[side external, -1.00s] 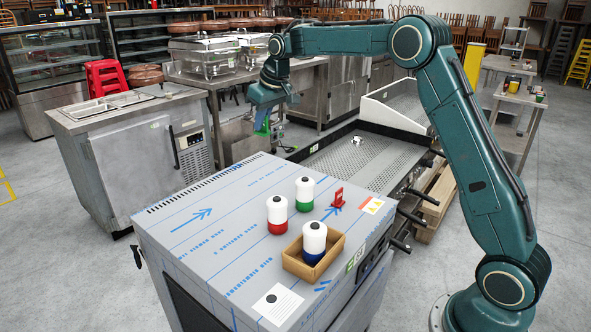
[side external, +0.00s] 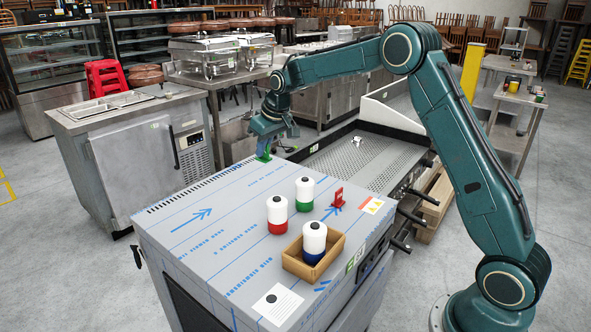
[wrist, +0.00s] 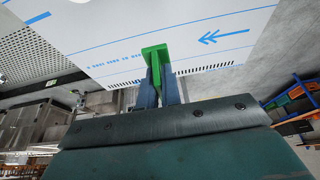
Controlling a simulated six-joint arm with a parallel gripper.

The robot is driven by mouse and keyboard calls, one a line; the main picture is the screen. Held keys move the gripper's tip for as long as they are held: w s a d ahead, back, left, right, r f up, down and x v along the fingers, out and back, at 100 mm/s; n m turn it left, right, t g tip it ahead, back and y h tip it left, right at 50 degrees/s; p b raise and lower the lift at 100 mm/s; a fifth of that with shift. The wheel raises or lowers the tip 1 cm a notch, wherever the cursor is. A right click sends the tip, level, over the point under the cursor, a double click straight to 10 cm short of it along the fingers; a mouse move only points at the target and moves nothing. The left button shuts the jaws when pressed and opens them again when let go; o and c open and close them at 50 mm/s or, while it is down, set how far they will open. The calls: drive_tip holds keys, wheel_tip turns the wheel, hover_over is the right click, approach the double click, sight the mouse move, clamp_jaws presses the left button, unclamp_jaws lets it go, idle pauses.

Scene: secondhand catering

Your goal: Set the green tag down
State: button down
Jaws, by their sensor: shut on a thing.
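The green tag (side external: 263,153) is between the fingers of my gripper (side external: 265,143), at the far edge of the wrapped box top (side external: 235,185). In the wrist view the tag (wrist: 156,52) has a flat green end beyond the fingertips, and its stem runs back between the two fingers (wrist: 158,80). My gripper is shut on it. The tag is over or at the box top, near the edge with the row of dark slots. I cannot tell whether it touches the surface.
A red-banded bottle (side external: 277,216), a green-banded bottle (side external: 304,195) and a red tag (side external: 338,199) stand on the box top. A wooden tray (side external: 297,265) there holds a blue-banded bottle (side external: 314,243). The left part of the top is clear. A perforated steel tray (side external: 345,160) lies behind.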

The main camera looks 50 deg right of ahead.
wheel_tip(320, 180, down, 16)
drive_tip(key=shift+f, duration=0.25)
idle(0.6)
drive_tip(key=shift+f, duration=0.1)
drive_tip(key=c, duration=1.6)
unclamp_jaws()
drive_tip(key=shift+v, duration=0.95)
drive_tip(key=v, duration=1)
